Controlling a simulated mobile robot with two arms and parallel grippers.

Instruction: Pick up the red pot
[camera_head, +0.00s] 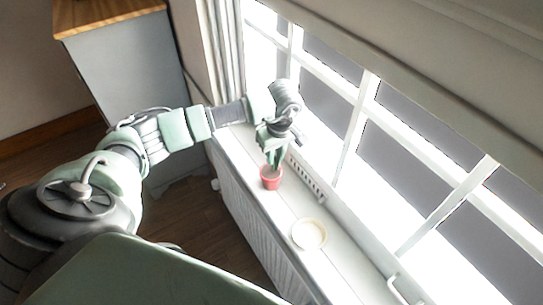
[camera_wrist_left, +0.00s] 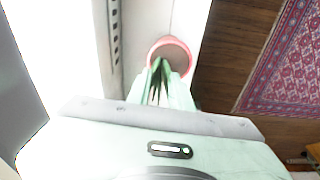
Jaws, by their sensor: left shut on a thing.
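The red pot (camera_head: 270,181) is small and stands upright on, or just above, the white window sill; I cannot tell which. My left gripper (camera_head: 271,166) reaches down to it from above, with its fingertips at the pot's rim. In the left wrist view the pot (camera_wrist_left: 169,45) shows its round red rim and brownish inside. The fingers of my left gripper (camera_wrist_left: 158,78) are shut on the near side of the rim and hide part of it. My right gripper is in neither view.
A round cream dish (camera_head: 309,234) lies on the sill (camera_head: 283,211) nearer to me. A slotted vent strip (camera_head: 305,178) and bright window panes run along the right. A grey cabinet (camera_head: 130,80) with a wooden top stands at the back left. A patterned rug (camera_wrist_left: 285,65) lies on the wooden floor.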

